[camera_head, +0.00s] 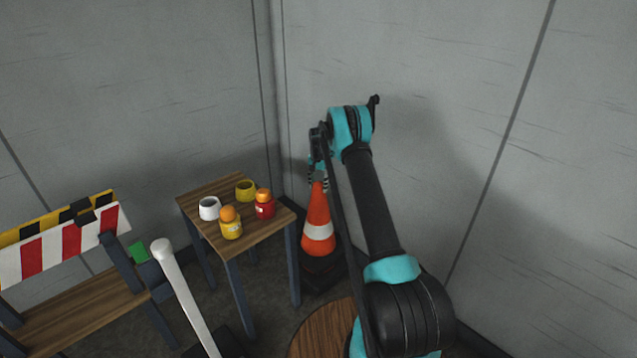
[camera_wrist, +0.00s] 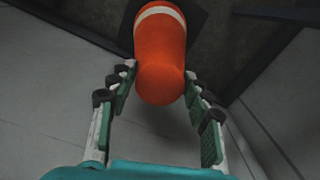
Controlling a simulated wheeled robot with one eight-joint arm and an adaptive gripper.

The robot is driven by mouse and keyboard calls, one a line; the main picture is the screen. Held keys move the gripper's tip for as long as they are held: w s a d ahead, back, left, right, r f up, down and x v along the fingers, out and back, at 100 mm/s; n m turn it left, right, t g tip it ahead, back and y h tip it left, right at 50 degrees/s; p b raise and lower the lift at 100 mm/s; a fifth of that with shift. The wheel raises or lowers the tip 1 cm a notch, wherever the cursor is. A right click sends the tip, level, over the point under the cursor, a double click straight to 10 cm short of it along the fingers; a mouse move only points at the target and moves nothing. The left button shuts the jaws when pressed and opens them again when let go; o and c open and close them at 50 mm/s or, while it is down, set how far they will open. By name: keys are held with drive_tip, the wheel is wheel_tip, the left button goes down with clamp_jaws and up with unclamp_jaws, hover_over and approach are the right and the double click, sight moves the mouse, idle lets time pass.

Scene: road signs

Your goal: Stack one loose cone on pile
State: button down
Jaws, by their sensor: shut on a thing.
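An orange cone with a white band (camera_head: 318,215) stands upright in the corner, right of the small table. My gripper (camera_head: 318,178) reaches down from above and is shut on the cone's top. In the wrist view the fingers (camera_wrist: 159,82) lie on either side of the cone's rounded orange tip (camera_wrist: 160,55). Dark square base parts (camera_head: 322,273) show below the cone. I cannot tell whether they belong to one cone or to several stacked ones. No other cone is clearly visible, and my arm hides part of this area.
A small wooden table (camera_head: 262,232) holds a white cup (camera_head: 209,208), a yellow cup (camera_head: 245,189), a yellow jar (camera_head: 231,225) and a red jar (camera_head: 265,206). A striped barrier (camera_head: 62,246) and wooden bench (camera_head: 75,312) stand left. A round wooden top (camera_head: 318,330) is in front. Walls close the corner.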

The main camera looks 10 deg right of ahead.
sight(319, 201)
drive_tip(key=shift+f, duration=4.75)
drive_tip(key=c, duration=0.6)
unclamp_jaws()
drive_tip(key=shift+f, duration=0.1)
wheel_tip(319, 201, up, 12)
drive_tip(key=shift+r, duration=0.1)
